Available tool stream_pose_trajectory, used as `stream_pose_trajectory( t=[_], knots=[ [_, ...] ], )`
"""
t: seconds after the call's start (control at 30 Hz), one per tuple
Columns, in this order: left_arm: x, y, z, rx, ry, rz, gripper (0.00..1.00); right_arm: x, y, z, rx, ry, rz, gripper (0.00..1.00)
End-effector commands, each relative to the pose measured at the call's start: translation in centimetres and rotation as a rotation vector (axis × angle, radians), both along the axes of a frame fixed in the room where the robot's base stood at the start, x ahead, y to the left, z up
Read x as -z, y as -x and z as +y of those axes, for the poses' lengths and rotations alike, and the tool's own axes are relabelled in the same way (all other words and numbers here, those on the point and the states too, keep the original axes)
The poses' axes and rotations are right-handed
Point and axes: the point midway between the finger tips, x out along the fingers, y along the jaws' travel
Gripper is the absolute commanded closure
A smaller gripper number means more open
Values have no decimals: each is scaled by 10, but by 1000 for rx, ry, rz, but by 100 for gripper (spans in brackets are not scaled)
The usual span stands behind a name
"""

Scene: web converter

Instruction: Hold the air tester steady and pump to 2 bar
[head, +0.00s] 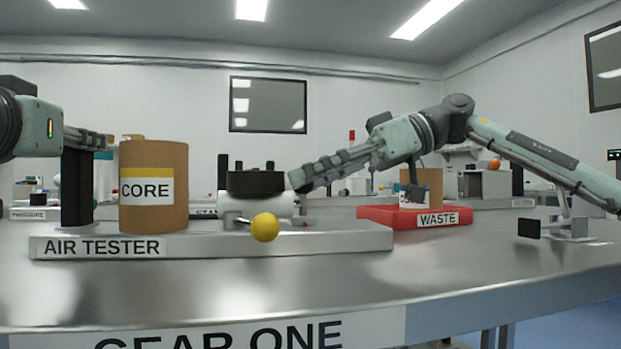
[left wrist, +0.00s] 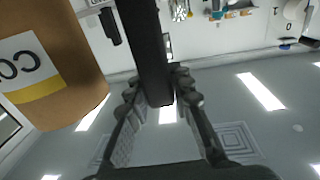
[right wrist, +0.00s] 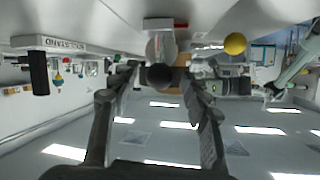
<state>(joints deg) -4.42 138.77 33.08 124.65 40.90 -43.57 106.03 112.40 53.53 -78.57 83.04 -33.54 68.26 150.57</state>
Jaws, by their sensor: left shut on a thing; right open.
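The air tester (head: 330,240) is a long, low grey base with a black upright post (head: 76,190) at its left end. A brown core (head: 153,215) labelled CORE stands on it, and a black round part (head: 256,183) sits on a white body. A yellow ball (head: 265,227) is at the front. My left gripper (head: 100,142) is shut on the post, which shows between its fingers in the left wrist view (left wrist: 150,50). My right gripper (head: 297,180) is open beside the black round part. In the right wrist view a dark round knob (right wrist: 160,77) appears between its fingers.
A red tray (head: 380,216) labelled WASTE, with a brown cylinder, lies right of the tester. A small stand with a black block (head: 528,228) is further right. The steel table front (head: 300,280) is clear.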

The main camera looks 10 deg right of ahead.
Motion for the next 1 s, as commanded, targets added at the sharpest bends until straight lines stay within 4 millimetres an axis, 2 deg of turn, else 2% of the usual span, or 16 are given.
stream_pose_trajectory(
  t=[0.03,0.2,0.23,0.6,0.87,1.0],
  knots=[
    [13,-1,-1,4,-1,26,100,1,0,1,0,0,0,53],
    [13,-1,-1,4,-1,26,100,1,0,1,0,0,0,53],
    [13,-1,-1,4,-1,26,100,1,0,0,0,0,0,56],
    [13,-1,-1,4,-1,26,100,1,1,0,-1,1,0,100],
    [13,-1,-1,4,-1,26,100,1,1,0,-2,1,0,100],
    [13,-1,-1,3,-1,26,100,1,2,-20,0,-1,1,100]
  ],
)
